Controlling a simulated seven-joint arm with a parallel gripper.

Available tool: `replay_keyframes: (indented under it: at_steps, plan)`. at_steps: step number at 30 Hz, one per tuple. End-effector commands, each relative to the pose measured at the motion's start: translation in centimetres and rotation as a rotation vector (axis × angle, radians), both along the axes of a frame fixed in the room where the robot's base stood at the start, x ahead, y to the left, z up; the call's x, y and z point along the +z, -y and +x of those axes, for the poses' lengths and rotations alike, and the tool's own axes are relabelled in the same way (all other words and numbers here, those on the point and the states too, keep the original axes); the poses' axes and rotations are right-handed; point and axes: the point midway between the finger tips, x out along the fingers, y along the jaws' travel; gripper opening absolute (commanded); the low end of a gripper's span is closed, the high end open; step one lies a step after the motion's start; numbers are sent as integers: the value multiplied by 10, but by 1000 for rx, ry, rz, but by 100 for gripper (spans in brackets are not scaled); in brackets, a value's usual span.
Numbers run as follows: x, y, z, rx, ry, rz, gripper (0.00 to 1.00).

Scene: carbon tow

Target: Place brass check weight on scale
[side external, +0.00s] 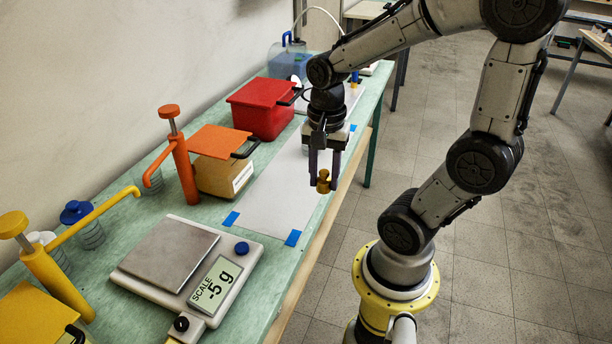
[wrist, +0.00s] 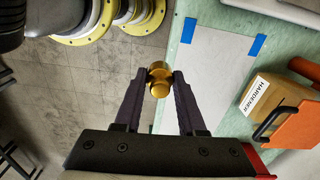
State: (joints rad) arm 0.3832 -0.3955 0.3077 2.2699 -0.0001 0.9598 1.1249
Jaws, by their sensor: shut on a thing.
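A small brass check weight (side external: 323,181) with a knob is held between the fingertips of my gripper (side external: 324,176). In the wrist view the brass weight (wrist: 159,80) sits between the two dark fingers of my gripper (wrist: 160,82), which are shut on it. The gripper points down and holds the weight in the air near the bench's front edge, beyond the scale. The scale (side external: 136,288) stands at the near end of the bench, with a bare square metal plate (side external: 170,252). Its display (side external: 214,284) reads -5 g.
A white sheet with blue tape (side external: 275,190) lies on the green bench. Behind it are a hardener box (side external: 222,176), an orange pump (side external: 182,160) and a red container (side external: 262,108). A yellow pump (side external: 45,265) stands left of the scale, its spout reaching behind the plate.

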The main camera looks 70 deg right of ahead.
Motion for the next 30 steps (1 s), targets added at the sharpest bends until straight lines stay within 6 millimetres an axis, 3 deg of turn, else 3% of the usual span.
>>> replay_keyframes:
  at_steps: [8, 11, 17, 24, 30]
  plan:
    - [0, -5, -6, 14, -16, 7, 0]
    - [-2, -6, 4, 35, -34, 13, 0]
    - [14, 1, 70, 164, -30, 11, 0]
    - [41, 2, 157, 520, -17, 9, 0]
    - [65, -2, 219, 879, -4, 3, 0]
